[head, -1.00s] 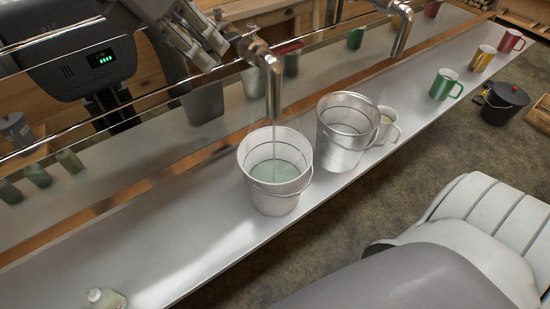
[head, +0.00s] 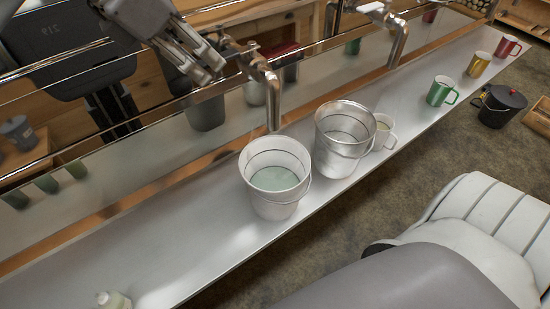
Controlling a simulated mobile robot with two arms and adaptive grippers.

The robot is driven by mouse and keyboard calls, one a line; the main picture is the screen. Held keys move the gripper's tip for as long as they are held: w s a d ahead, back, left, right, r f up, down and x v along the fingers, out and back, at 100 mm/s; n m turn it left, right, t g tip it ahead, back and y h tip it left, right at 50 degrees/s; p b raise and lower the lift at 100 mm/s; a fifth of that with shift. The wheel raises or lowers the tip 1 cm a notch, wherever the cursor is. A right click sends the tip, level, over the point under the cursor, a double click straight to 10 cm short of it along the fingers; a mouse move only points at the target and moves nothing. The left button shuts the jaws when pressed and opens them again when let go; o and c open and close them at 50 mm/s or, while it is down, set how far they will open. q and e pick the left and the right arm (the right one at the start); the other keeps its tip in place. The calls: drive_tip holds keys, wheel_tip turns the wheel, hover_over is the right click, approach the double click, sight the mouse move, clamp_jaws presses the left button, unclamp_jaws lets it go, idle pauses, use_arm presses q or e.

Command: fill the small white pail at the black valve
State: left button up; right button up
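The small white pail (head: 275,195) stands upright on the grey shelf below a metal spout (head: 272,95). Pale green liquid shows inside it, below the rim. No stream runs from the spout. The valve's dark handle (head: 229,43) is at the upper left end of the spout, partly hard to make out. My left gripper (head: 207,68) is just left of the valve, above and behind the pail; its fingers lie close together, and I cannot tell whether they are shut or touch the handle. My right gripper is not in view.
A metal pail (head: 343,140) stands right beside the white pail, with a white mug (head: 384,132) behind it. Green (head: 441,92), yellow (head: 479,64) and red (head: 508,46) mugs stand farther along. A bottle (head: 114,300) is at the lower left. The shelf between is clear.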

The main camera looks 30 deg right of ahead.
use_arm(q)
drive_tip(key=o, duration=0.4)
drive_tip(key=shift+w, duration=0.1)
drive_tip(key=shift+c, duration=0.2)
drive_tip(key=p+v, duration=0.4)
drive_tip(key=v, duration=0.5)
